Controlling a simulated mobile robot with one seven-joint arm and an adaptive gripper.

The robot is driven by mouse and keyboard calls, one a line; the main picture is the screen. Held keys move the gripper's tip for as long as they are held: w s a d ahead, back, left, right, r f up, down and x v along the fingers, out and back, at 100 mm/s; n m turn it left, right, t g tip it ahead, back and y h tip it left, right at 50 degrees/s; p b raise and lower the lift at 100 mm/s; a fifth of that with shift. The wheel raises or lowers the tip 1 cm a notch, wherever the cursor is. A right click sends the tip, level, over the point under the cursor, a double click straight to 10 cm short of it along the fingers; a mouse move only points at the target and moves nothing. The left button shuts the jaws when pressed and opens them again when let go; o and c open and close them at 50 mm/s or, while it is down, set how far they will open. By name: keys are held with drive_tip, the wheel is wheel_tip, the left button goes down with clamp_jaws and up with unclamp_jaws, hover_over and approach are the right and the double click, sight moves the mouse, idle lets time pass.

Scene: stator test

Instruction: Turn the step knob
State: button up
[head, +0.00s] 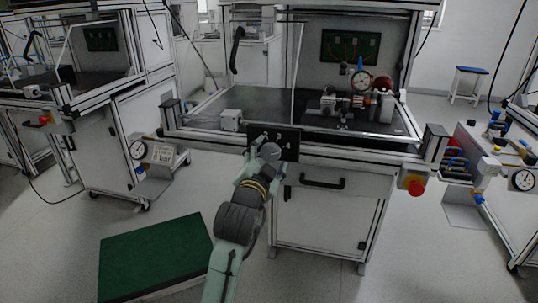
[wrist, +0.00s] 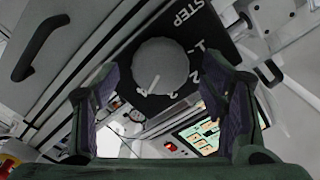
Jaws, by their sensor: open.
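The step knob (wrist: 160,67) is a round grey dial with a white pointer line. It sits on a black panel (wrist: 207,48) marked "STEP" with numbers around the dial. In the wrist view the pointer points down and slightly left. My gripper (wrist: 162,120) is open, with one finger on each side of the knob in the picture; I cannot tell if either touches it. In the head view my gripper (head: 262,165) is at the black panel (head: 285,140) on the front of the test bench, and my arm hides the knob there.
The bench (head: 365,155) carries a motor assembly (head: 350,104) behind the panel. A red emergency button (head: 416,187) is on its right front. A black drawer handle (head: 322,183) is below the panel. A green platform (head: 155,255) lies on the floor at left.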

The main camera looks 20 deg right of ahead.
drive_tip(key=shift+c, duration=0.5)
drive_tip(key=c, duration=1)
